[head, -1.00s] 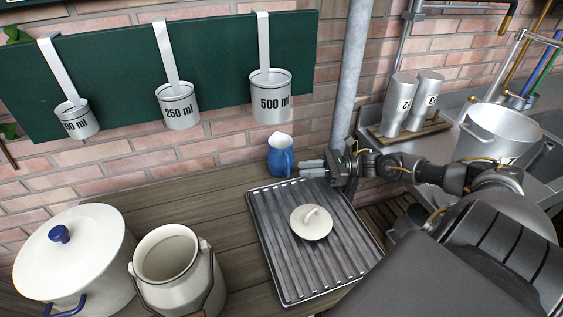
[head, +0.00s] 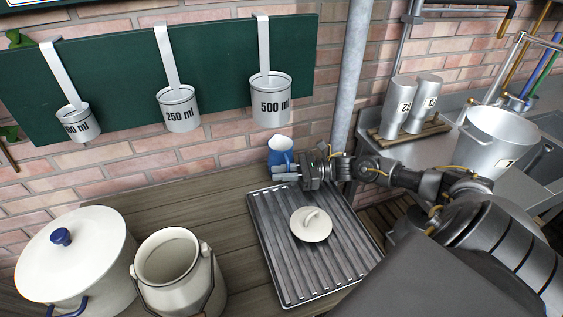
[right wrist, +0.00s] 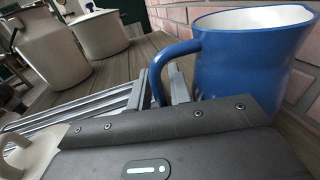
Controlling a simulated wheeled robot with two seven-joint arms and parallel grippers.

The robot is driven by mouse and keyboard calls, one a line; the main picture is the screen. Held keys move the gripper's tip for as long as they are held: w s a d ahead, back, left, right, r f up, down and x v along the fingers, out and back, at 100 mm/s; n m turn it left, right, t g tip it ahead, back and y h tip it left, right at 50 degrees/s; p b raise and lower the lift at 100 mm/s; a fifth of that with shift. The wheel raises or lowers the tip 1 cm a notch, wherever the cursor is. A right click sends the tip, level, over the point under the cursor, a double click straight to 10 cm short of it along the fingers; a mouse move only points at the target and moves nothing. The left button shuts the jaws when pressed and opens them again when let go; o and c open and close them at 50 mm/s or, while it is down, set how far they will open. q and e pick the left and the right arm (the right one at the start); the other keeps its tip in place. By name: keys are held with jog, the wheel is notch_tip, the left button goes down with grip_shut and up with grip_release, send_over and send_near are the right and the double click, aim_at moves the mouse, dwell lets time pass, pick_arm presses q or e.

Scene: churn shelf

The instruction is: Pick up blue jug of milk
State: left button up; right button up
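The blue jug (head: 279,145), white inside, stands upright at the back of the wooden counter by the brick wall. My right gripper (head: 283,172) is at the jug's near side, where its handle is. In the right wrist view the jug (right wrist: 245,60) fills the upper right, and its blue handle (right wrist: 162,62) reaches down by my fingers. A grey finger (right wrist: 179,86) shows in the gap between handle and body. The fingers look apart; I cannot tell whether they touch the handle. The milk is not visible. My left gripper is not in view.
A ribbed metal tray (head: 346,250) with a white lid (head: 311,224) lies just in front of the jug. A cream churn (head: 183,283) and a large lidded pot (head: 95,262) stand left. Measuring cups hang above. Counter left of the jug is clear.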

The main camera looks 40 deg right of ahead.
aim_at(282, 154)
jog(key=shift+c, duration=0.4)
grip_shut()
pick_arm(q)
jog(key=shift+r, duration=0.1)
pick_arm(e)
jog(key=shift+r, duration=0.2)
jog(key=shift+r+p, duration=0.35)
jog(key=shift+r, duration=0.1)
jog(key=shift+r+p, duration=0.35)
jog(key=shift+r, duration=0.4)
notch_tip(282, 154, up, 4)
jog(key=shift+r+p, duration=0.1)
jog(key=shift+p, duration=0.8)
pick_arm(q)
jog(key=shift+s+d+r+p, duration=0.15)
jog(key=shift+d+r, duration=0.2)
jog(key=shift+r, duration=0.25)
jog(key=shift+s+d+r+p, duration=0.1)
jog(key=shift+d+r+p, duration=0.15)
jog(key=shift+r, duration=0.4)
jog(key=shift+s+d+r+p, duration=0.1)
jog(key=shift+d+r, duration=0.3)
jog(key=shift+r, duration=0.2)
pick_arm(e)
jog(key=shift+r, duration=1.5)
